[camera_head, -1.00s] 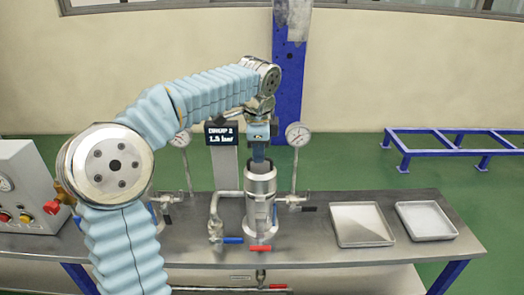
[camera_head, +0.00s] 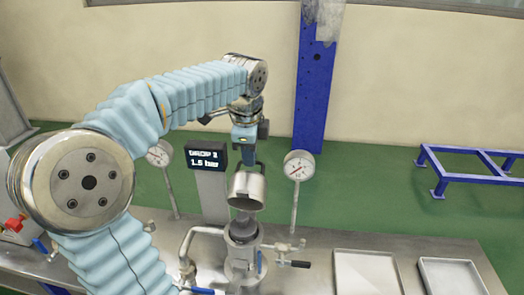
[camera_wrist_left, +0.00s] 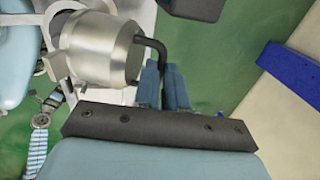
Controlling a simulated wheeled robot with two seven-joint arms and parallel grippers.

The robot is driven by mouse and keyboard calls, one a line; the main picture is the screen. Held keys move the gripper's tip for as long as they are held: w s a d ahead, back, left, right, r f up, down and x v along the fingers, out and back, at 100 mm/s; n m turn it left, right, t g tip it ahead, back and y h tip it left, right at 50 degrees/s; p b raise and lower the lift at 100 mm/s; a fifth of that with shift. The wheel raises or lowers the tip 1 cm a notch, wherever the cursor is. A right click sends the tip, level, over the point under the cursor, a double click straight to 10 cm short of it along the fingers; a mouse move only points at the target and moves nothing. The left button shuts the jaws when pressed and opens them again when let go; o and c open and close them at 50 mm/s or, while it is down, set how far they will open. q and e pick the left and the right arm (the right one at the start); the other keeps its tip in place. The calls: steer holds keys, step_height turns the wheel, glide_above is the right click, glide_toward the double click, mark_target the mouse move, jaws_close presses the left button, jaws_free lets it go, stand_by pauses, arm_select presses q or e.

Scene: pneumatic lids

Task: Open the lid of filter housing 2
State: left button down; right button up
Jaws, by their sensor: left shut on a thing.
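Filter housing 2 is a steel cylinder (camera_head: 241,262) on the bench in the middle of the head view. Its steel lid (camera_head: 247,190) is raised above the body and tilted, and the top of the body shows below it. I cannot tell how the two are joined. My left gripper (camera_head: 245,146) is above the lid, shut on its handle. In the left wrist view the lid (camera_wrist_left: 103,48) is at upper left, and its dark bent handle (camera_wrist_left: 157,50) runs to the blue fingers (camera_wrist_left: 163,84). My right gripper is not in view.
A small display (camera_head: 206,155) stands left of the lid. Pressure gauges (camera_head: 299,166) stand on both sides. A black-handled valve (camera_head: 294,263) is right of the body, and two shallow trays (camera_head: 366,272) lie farther right. A blue post (camera_head: 315,90) rises behind.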

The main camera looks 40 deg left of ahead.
arm_select(q)
steer(key=shift+w+a, duration=0.4)
steer(key=shift+w, duration=0.2)
steer(key=c, duration=1.8)
jaws_free()
steer(key=shift+w, duration=0.1)
steer(key=o, duration=0.3)
steer(key=shift+s, duration=0.2)
steer(key=o, duration=0.3)
step_height(320, 180, up, 13)
steer(key=s+d+p, duration=0.1)
steer(key=s+p, duration=0.1)
steer(key=shift+s+d+r, duration=0.15)
steer(key=shift+d+r, duration=0.05)
steer(key=shift+d, duration=0.05)
